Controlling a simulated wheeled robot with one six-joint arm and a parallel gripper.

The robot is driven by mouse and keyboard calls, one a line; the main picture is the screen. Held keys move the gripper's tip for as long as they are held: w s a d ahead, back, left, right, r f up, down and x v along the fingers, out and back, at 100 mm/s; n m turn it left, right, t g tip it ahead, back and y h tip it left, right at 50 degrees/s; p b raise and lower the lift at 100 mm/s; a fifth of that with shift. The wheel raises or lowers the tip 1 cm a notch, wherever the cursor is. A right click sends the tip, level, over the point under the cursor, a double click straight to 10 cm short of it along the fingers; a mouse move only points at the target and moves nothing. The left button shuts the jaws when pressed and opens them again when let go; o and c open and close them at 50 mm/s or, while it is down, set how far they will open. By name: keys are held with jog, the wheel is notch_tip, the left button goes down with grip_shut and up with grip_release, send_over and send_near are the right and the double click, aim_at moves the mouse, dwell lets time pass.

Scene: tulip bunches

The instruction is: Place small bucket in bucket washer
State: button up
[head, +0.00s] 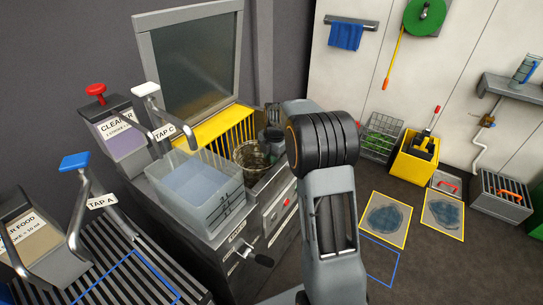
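A machine with a raised glass lid (190,62) and a yellow slatted bed (214,128) stands at the back left; it looks like the bucket washer, though no label names it. A round, brownish see-through vessel (250,157), perhaps the small bucket, is just right of the clear basin. My arm rises at centre right and bends away toward the back left. Dark grey parts at its far end (271,138), probably my gripper, are just above and right of that vessel. The arm hides much of this area, so the fingers and any hold are unclear.
A clear basin of water (200,190) sits on the counter under white tap C (146,90). Blue tap A (75,162) stands over a slatted drain (110,265). A yellow mop bucket (414,160) and two yellow-edged mats (386,219) are on the floor at right.

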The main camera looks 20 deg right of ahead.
jog(key=shift+o, duration=0.7)
jog(key=shift+r, duration=0.1)
jog(key=shift+r, duration=0.25)
notch_tip(320, 180, up, 12)
jog(key=s+p, duration=0.1)
jog(key=p, duration=0.1)
jog(key=s+a+f+m+t, duration=0.1)
jog(key=s+a+m, duration=0.3)
jog(key=s+m, duration=0.7)
jog(key=s+a+f+m+t, duration=0.1)
jog(key=s+a+m, duration=0.3)
jog(key=s+m, duration=0.8)
jog(key=shift+s+a+f+h, duration=0.3)
jog(key=shift+s+f, duration=0.3)
jog(key=shift+s, duration=0.25)
